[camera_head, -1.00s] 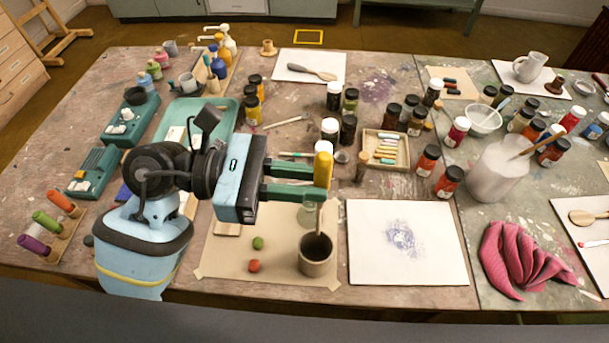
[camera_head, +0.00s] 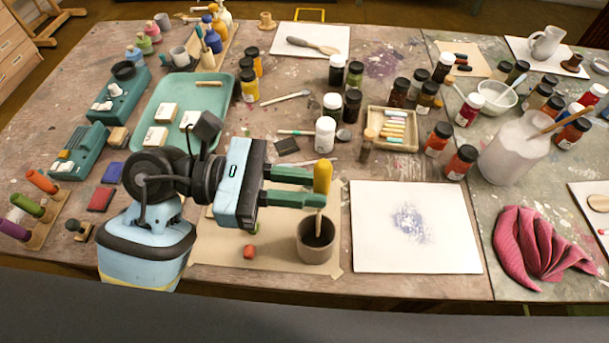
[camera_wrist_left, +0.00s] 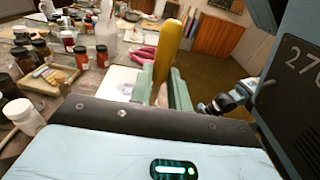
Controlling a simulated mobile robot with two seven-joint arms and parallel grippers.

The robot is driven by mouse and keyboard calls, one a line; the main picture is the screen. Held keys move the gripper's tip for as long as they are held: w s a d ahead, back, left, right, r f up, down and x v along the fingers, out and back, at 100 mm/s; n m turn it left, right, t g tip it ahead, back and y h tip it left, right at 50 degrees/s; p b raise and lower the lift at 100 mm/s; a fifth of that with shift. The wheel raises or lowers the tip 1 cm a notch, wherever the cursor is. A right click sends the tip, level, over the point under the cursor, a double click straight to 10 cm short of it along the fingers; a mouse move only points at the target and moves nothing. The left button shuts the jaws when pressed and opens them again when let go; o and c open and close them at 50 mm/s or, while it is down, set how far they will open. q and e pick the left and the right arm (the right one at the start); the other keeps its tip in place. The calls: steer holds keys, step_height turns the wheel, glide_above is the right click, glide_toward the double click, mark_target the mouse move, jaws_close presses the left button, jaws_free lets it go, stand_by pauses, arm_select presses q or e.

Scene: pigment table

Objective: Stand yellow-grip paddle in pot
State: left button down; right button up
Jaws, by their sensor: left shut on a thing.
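My left gripper (camera_head: 312,188) is shut on the yellow grip of the yellow-grip paddle (camera_head: 323,175). The paddle is upright, and its thin shaft runs down into the mouth of the brown-grey pot (camera_head: 315,246). The lower end of the shaft is hidden in the pot. In the left wrist view, the yellow grip (camera_wrist_left: 168,48) rises between the green fingers (camera_wrist_left: 162,88). The pot is out of sight there.
The pot stands on a tan paper sheet (camera_head: 215,252) with a red lump (camera_head: 250,251) to its left. A white sheet (camera_head: 450,255) lies to its right, and a pink cloth (camera_head: 535,250) farther right. Paint jars (camera_head: 325,135) stand behind the gripper.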

arm_select(q)
step_height(320, 180, down, 6)
steer(key=b, duration=0.4)
stand_by(0.3)
steer(key=c, duration=1.3)
jaws_free()
steer(key=shift+o, duration=0.2)
steer(key=shift+r, duration=0.1)
